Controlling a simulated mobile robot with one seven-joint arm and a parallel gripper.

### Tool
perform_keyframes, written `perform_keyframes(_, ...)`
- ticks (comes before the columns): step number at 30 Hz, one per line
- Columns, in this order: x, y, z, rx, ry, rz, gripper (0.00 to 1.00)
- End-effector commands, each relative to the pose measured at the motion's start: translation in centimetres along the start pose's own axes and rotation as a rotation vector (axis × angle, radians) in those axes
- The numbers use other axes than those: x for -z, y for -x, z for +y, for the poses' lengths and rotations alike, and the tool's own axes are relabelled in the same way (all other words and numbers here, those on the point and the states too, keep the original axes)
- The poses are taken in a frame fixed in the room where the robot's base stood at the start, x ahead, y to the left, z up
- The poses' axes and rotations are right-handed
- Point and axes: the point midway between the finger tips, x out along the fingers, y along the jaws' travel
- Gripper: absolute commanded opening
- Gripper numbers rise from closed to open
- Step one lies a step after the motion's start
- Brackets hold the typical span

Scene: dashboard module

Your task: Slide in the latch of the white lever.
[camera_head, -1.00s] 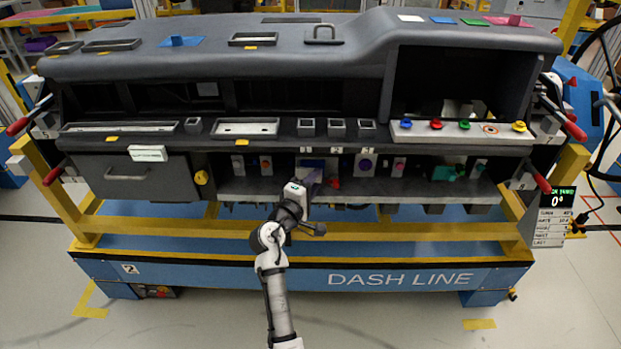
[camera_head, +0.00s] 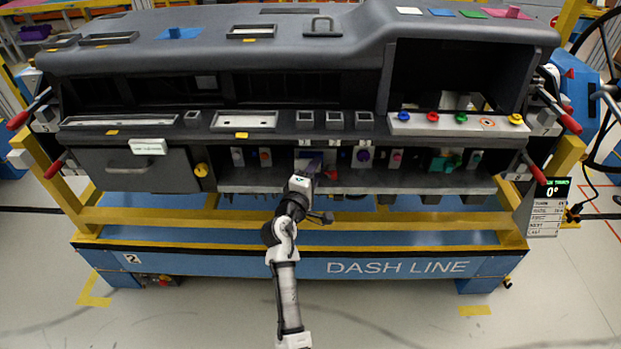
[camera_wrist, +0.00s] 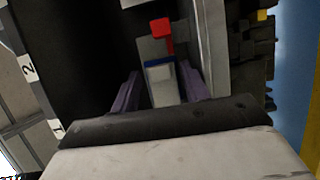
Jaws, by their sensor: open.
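In the wrist view, a whitish block (camera_wrist: 161,73) with a blue edge stands between the purple fingers of my gripper (camera_wrist: 159,72). It appears to be the white lever. A red piece (camera_wrist: 161,28), which may be its latch, stands just beyond on a pale plate. My gripper is open, with a finger on each side of the block; contact cannot be told. In the head view, my gripper (camera_head: 313,164) reaches into the lower shelf under label 1, and its hand partly hides the lever there.
Other controls flank this spot on the shelf, including a purple knob (camera_head: 363,156) and a teal part (camera_head: 444,163). The dashboard's overhang (camera_head: 290,125) is close above. The yellow beam (camera_head: 400,212) runs below. In the wrist view, a grey wall (camera_wrist: 208,45) stands close at right.

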Motion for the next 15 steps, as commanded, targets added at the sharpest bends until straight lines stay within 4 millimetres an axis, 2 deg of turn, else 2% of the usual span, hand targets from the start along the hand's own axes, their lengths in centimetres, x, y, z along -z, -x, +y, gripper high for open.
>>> perform_keyframes(5,0.1,2.0,-0.3,0.0,0.001,0.003,0.45)
perform_keyframes(15,0.1,9.7,-0.4,0.0,0.0,0.004,0.45)
